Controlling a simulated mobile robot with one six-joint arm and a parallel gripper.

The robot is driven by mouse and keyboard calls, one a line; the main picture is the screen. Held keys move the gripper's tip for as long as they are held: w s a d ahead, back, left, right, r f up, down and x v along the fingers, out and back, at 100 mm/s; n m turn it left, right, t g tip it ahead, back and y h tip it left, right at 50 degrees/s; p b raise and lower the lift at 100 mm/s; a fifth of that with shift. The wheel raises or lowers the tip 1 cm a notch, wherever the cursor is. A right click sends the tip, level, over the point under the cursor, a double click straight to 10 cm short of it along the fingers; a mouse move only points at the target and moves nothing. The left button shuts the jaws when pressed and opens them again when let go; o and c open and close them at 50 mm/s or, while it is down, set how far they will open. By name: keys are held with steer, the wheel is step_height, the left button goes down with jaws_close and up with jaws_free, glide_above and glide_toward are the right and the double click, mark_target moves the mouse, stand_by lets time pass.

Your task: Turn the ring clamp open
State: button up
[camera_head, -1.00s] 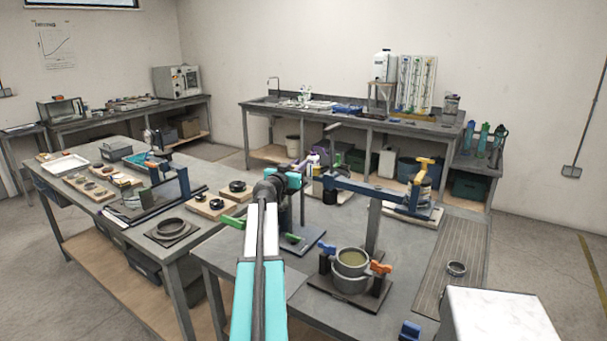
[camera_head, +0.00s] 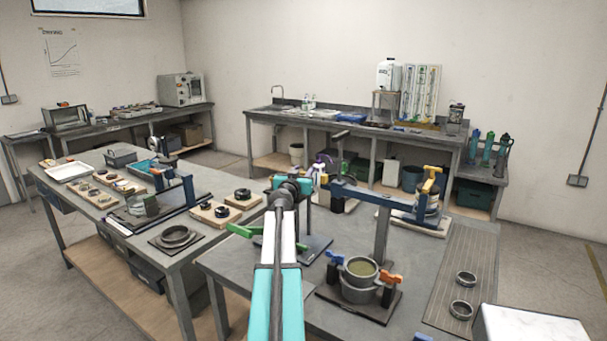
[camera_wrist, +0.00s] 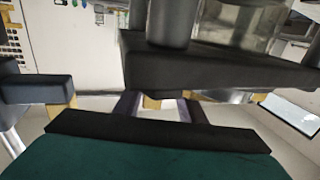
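A round grey pot (camera_head: 356,290) with pale contents sits in a holder on a dark base plate. An orange lever (camera_head: 389,278) is on its right and a blue lever (camera_head: 334,256) on its left; I cannot tell whether this is the ring clamp. A green lever (camera_head: 245,231) sticks out left of my arm, on a stand mostly hidden behind it.
A blue arm with a yellow lever (camera_head: 430,182) stands at the back right. Two grey rings (camera_head: 465,278) lie on the ribbed mat (camera_head: 452,250). A white-topped box (camera_head: 528,325) is at the lower right. The left table (camera_head: 92,207) holds several small parts.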

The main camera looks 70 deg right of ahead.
steer(key=shift+s, duration=0.25)
steer(key=shift+s+a+f+b, duration=0.1)
steer(key=shift+s+a+b, duration=0.1)
steer(key=shift+a, duration=0.35)
steer(key=shift+s+a+b, duration=0.1)
steer(key=shift+a+b, duration=0.05)
steer(key=shift+a, duration=0.35)
steer(key=a+b, duration=0.3)
steer(key=a, duration=0.8)
steer(key=shift+s+a, duration=0.15)
steer(key=shift+a, duration=0.15)
